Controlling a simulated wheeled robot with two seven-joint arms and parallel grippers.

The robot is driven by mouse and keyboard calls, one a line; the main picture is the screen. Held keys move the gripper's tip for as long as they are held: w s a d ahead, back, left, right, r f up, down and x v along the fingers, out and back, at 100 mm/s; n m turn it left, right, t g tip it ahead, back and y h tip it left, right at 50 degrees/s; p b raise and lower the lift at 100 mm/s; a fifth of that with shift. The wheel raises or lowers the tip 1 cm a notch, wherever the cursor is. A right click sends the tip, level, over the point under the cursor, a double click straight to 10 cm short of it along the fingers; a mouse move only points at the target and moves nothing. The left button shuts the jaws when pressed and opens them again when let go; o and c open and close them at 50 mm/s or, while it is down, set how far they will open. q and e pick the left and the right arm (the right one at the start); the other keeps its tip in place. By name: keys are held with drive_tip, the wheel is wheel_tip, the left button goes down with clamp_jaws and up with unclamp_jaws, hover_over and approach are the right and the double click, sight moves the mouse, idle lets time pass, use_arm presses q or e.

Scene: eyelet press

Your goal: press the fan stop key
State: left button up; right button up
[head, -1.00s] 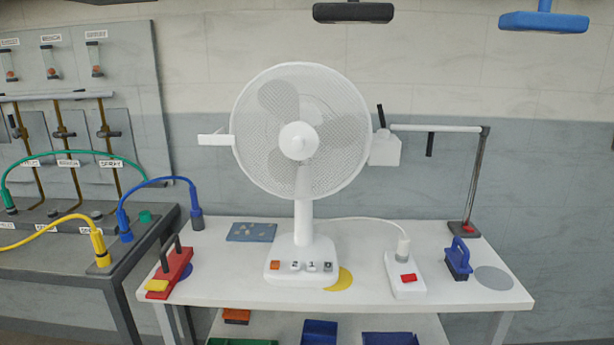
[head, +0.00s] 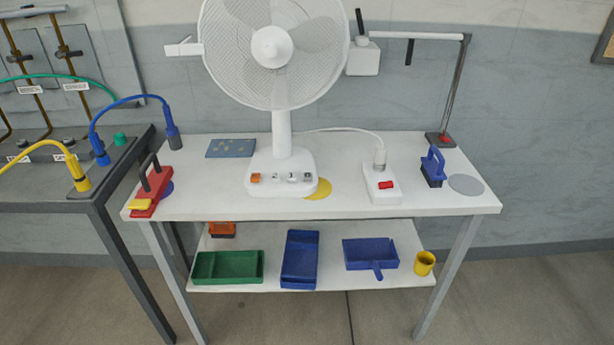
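A white desk fan (head: 282,130) stands upright on the white table, its round cage cut off at the top of the head view. Its base (head: 262,187) carries a front row of keys: an orange key (head: 256,178) at the left and several pale or grey keys (head: 292,177) to the right. The key markings are too small to read now. Neither of my grippers is in view, and nothing touches the keys.
On the table (head: 225,205) are a red block with dark posts (head: 152,188), a power strip with a red switch (head: 381,187), a blue-handled brush (head: 433,166) and a lamp-like stand (head: 455,90). Trays (head: 228,268) lie on the lower shelf. A dark bench (head: 95,190) adjoins at left.

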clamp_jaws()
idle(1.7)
